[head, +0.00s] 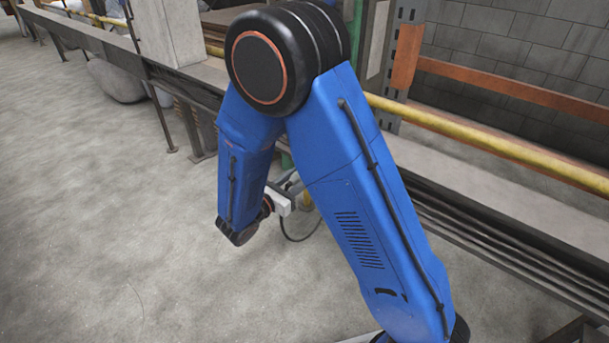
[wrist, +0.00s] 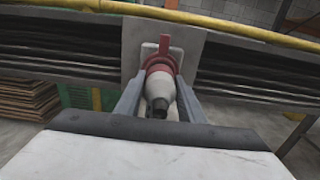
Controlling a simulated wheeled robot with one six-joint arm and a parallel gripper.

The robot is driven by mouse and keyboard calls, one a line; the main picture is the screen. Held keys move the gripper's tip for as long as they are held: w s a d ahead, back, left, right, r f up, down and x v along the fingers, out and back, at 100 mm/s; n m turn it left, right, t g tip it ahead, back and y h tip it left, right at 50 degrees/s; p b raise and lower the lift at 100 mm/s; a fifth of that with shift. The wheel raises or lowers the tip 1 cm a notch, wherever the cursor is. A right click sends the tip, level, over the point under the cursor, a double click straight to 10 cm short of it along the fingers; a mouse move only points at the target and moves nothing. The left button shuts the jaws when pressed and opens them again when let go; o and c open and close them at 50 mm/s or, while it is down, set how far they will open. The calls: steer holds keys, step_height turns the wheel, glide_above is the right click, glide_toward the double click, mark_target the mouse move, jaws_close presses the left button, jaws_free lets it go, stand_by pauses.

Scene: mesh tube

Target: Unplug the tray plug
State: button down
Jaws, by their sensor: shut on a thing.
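The plug (wrist: 160,91) is a pale grey, tapered body with a dark rear end, seen in the wrist view. Its front meets a red collar, the socket (wrist: 163,61), on a grey plate (wrist: 133,48). I cannot tell how deep the plug sits. My gripper (wrist: 161,80) has one grey finger on each side of the plug and is shut on it. In the head view my gripper's pale body (head: 279,201) shows beyond my blue arm; the plug and socket are mostly hidden there.
A dark cable (head: 300,239) hangs in a loop beside my gripper. A yellow rail (wrist: 215,22) runs above the plate, and dark tray ladders (wrist: 72,62) run along both sides. Stacked brown boards (wrist: 25,100) stand at left. The concrete floor (head: 110,210) is open at left.

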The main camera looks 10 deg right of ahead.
mark_target(288, 186)
steer(key=shift+v, duration=2.2)
